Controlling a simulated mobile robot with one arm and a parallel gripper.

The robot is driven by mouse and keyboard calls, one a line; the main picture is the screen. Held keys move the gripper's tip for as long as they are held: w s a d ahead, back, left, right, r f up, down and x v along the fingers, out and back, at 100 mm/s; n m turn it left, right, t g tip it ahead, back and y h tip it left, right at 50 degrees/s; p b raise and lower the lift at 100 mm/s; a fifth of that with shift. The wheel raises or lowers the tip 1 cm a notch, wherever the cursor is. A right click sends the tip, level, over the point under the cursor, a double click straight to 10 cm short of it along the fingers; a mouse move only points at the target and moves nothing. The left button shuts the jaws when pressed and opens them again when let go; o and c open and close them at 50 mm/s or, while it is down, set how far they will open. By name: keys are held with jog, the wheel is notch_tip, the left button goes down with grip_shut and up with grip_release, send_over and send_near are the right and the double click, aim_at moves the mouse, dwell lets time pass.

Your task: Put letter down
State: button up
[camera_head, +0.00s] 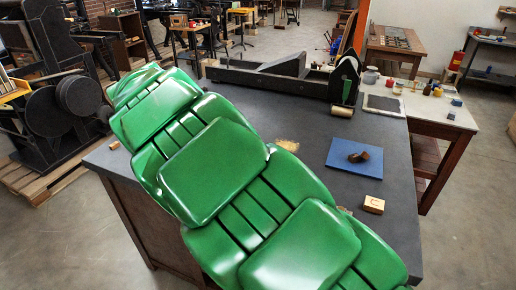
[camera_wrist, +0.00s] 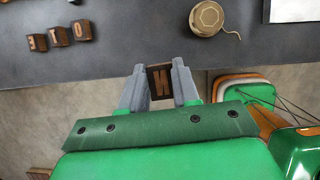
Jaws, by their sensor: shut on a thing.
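My gripper (camera_wrist: 160,74) shows in the wrist view, its two grey fingers shut on a dark brown wooden letter block (camera_wrist: 160,84). The block's face carries a letter that looks like an N. In the picture the block overlaps the edge of the dark tabletop (camera_wrist: 110,55), with floor below that edge; its height over the table is hard to tell. Several similar letter blocks (camera_wrist: 59,36) stand in a loose row on the tabletop to the left. In the head view my green arm covers much of the table, and the gripper and held block are hidden.
A ball of string (camera_wrist: 207,18) and a pale sheet (camera_wrist: 295,8) lie on the tabletop. In the head view a blue mat (camera_head: 343,168) with a dark brown object (camera_head: 359,157), a light wooden block (camera_head: 374,204) and a long black press (camera_head: 270,82) occupy the table.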

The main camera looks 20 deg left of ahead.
jog(key=w+d+r+m+h, duration=0.1)
jog(key=w+d+m, duration=0.1)
jog(key=w+d, duration=1.2)
jog(key=w+d+m+h, duration=0.1)
jog(key=w+d+m, duration=0.1)
jog(key=w+d, duration=1.25)
jog(key=w+d+m, duration=0.1)
jog(key=w+d, duration=0.1)
jog(key=d, duration=1.6)
send_over(352, 150)
jog(key=s, duration=0.1)
jog(key=shift+g, duration=0.3)
jog(key=shift+s+a+f, duration=0.1)
jog(key=shift+f, duration=2.25)
jog(key=shift+s+a+f, duration=0.1)
jog(key=shift+f, duration=2.2)
jog(key=shift+f, duration=0.1)
jog(key=shift+w+f, duration=0.1)
jog(key=shift+f, duration=1.55)
